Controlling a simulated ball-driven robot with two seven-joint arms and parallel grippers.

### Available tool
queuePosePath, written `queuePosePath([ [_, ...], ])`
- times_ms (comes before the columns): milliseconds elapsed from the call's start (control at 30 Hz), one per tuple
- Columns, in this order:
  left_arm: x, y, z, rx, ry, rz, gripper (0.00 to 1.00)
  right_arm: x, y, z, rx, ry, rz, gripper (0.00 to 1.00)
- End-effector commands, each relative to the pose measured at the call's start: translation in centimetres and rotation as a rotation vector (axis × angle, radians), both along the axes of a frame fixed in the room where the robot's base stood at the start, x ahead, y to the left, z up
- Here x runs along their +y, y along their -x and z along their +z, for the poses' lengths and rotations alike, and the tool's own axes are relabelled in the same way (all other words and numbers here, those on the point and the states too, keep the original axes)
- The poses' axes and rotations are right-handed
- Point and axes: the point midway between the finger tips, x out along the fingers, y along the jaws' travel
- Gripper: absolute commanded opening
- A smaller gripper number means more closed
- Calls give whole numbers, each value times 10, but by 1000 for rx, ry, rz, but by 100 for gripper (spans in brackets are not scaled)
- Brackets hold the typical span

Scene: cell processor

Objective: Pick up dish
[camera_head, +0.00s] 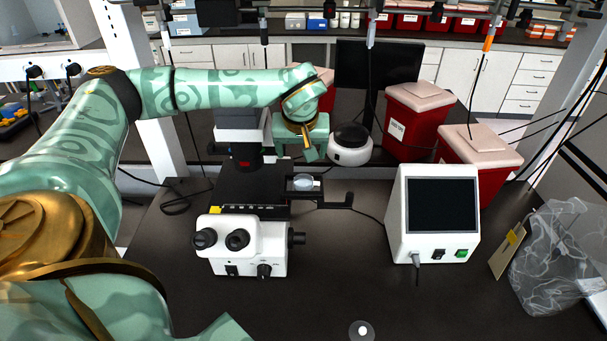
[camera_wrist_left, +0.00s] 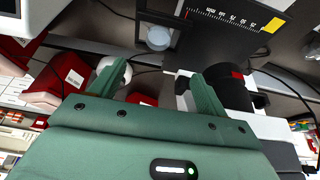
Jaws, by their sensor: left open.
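The dish (camera_head: 303,183) is a small, round, clear dish on the dark stage (camera_head: 335,202) of the white and black microscope (camera_head: 250,250). In the left wrist view the dish (camera_wrist_left: 158,38) shows as a pale disc beyond the fingers, roughly centred between them. My left gripper (camera_head: 312,156) is above and slightly behind the dish, apart from it. In the left wrist view this gripper (camera_wrist_left: 155,80) is open, with nothing between its green fingers. My right gripper does not show.
A white device with a dark screen (camera_head: 440,205) stands right of the microscope. A white round device (camera_head: 350,152) and red bins (camera_head: 410,125) stand behind. A clear bag (camera_head: 560,265) is at the right. The front of the dark table (camera_head: 330,285) is mostly free.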

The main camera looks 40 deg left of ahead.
Motion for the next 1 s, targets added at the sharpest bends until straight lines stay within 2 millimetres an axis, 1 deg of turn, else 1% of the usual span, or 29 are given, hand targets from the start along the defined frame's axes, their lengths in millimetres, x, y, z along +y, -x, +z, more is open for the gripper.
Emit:
queuePosePath([
  [33, 2, -2, -10, 4, 0, 1, 76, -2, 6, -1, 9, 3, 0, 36],
  [100, 6, -6, -26, 6, -1, 2, 76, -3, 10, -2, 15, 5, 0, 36],
  [200, 13, -14, -50, 6, -1, 2, 76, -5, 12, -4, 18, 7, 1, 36],
  [333, 20, -23, -76, 4, -1, 2, 76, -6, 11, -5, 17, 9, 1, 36],
  [433, 23, -27, -89, 2, -1, 1, 76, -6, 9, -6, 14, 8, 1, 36],
  [567, 25, -30, -96, 1, 0, 0, 76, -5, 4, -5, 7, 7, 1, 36],
  [633, 26, -33, -104, 3, 0, 1, 76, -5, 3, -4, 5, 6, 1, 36],
  [833, 32, -43, -135, 3, -1, 2, 76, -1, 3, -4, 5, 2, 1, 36],
  [900, 33, -45, -141, 2, -1, 1, 76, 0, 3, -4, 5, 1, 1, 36],
  [1000, 35, -46, -144, 0, 0, 1, 76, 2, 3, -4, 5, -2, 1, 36],
])
